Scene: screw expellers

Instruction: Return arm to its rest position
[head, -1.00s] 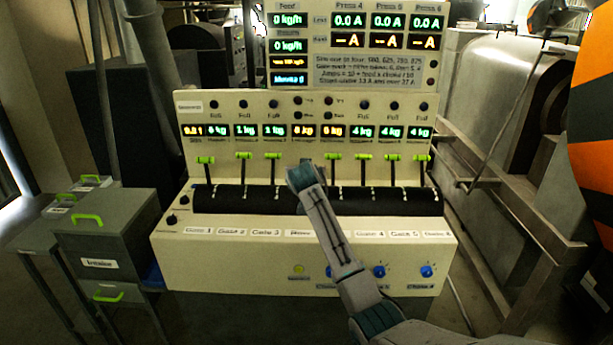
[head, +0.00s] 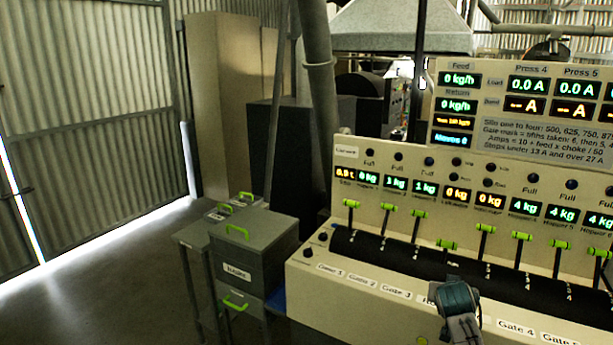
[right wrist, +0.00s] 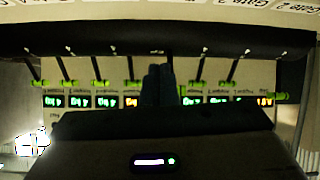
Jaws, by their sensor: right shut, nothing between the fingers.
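My right gripper (head: 458,297) shows at the lower right of the head view, in front of the beige control console (head: 350,290). It overlaps the front label strip, left of the "Gate 4" label; whether it touches the console cannot be told. In the right wrist view its dark fingers (right wrist: 160,85) are together with nothing between them. A row of green-handled levers (head: 388,207) stands along the console's black roller (head: 400,257). One lever's green handle (head: 447,244), above the gripper, sits lower than its neighbours. My left gripper is not in view.
A grey drawer cabinet (head: 262,262) with green handles stands left of the console. Lit displays (head: 460,106) rise behind the levers. A vertical pipe (head: 320,90) stands behind the console. Open floor (head: 110,270) lies at the left, before a corrugated wall (head: 90,120).

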